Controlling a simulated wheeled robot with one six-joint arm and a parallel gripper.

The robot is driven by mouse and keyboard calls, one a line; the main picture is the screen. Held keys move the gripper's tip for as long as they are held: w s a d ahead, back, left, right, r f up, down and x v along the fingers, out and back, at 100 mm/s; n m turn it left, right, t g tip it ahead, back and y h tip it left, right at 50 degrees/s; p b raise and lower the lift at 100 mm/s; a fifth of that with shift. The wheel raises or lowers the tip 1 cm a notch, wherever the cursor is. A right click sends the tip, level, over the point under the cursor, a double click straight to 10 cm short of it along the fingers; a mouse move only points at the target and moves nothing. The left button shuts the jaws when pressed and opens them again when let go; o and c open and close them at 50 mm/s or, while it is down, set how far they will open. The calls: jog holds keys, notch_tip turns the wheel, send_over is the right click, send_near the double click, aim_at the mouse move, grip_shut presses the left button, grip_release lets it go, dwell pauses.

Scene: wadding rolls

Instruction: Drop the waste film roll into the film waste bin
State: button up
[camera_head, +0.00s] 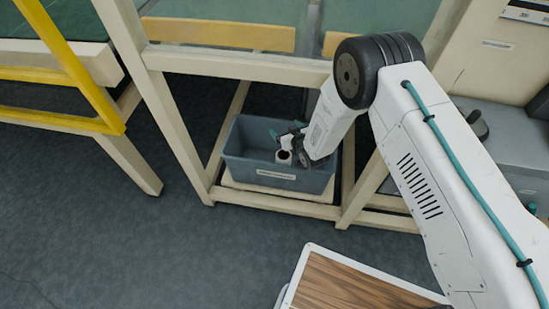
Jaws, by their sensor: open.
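The film waste bin is a blue-grey open box (236,166) with a pale label on its front wall, standing on a low shelf inside a cream frame. My gripper (285,143) reaches down over the bin from the right; its jaws are open. A small pale cylinder with a dark round end, which looks like the waste film roll (284,158), shows at the fingers, within the bin's outline. I cannot tell whether it rests in the bin or touches a finger. My wrist hides the bin's right part.
Cream frame posts (168,108) and an upper rail (235,66) surround the bin closely. A yellow railing (75,70) stands at the left. A wood-topped surface (350,286) is at the bottom. The dark floor (130,240) at the lower left is clear.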

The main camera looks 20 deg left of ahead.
jog(key=v, duration=0.7)
jog(key=shift+s+d+r, duration=0.15)
jog(key=shift+s+d, duration=0.1)
jog(key=shift+d, duration=0.05)
